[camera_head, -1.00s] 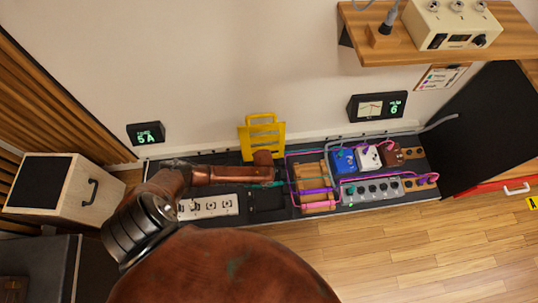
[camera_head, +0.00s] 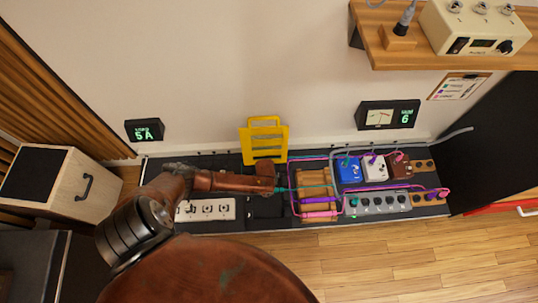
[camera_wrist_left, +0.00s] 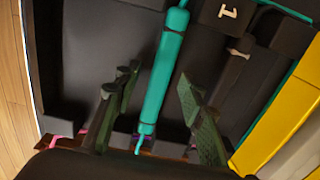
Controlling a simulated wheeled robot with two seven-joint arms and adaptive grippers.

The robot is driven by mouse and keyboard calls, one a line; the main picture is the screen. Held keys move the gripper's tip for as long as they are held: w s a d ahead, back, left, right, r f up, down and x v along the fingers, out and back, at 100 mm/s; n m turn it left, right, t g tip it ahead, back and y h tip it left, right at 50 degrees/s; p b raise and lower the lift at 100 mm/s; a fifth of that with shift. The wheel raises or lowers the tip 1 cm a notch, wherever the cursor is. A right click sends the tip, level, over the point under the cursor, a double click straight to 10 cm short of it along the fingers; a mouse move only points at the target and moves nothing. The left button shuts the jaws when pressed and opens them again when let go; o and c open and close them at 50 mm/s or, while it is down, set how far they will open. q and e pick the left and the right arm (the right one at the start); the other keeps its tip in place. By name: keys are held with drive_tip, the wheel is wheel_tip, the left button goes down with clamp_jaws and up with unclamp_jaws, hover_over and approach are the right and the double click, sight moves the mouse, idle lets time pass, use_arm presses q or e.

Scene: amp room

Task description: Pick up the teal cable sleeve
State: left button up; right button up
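The teal cable sleeve (camera_wrist_left: 158,85) is a long slim tube. In the left wrist view it runs from the top down between the fingers of my left gripper (camera_wrist_left: 158,98). The fingers are apart, one on each side, with visible gaps to the sleeve. I cannot tell their height over it. In the head view my left arm reaches over the black board, and its wrist hides the fingers and most of the sleeve. A thin teal cable (camera_head: 286,189) shows just right of the wrist. My right gripper is in neither current view.
A yellow rack (camera_head: 264,145) stands behind my left wrist. To the right is a wooden block (camera_head: 312,180) with purple and pink sleeves, then blue, white and brown pedals (camera_head: 375,168). A white power strip (camera_head: 208,209) lies left. A wooden shelf (camera_head: 445,50) juts out at upper right.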

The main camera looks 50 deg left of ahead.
use_arm(q)
drive_tip(key=shift+r, duration=0.15)
clamp_jaws()
idle(0.5)
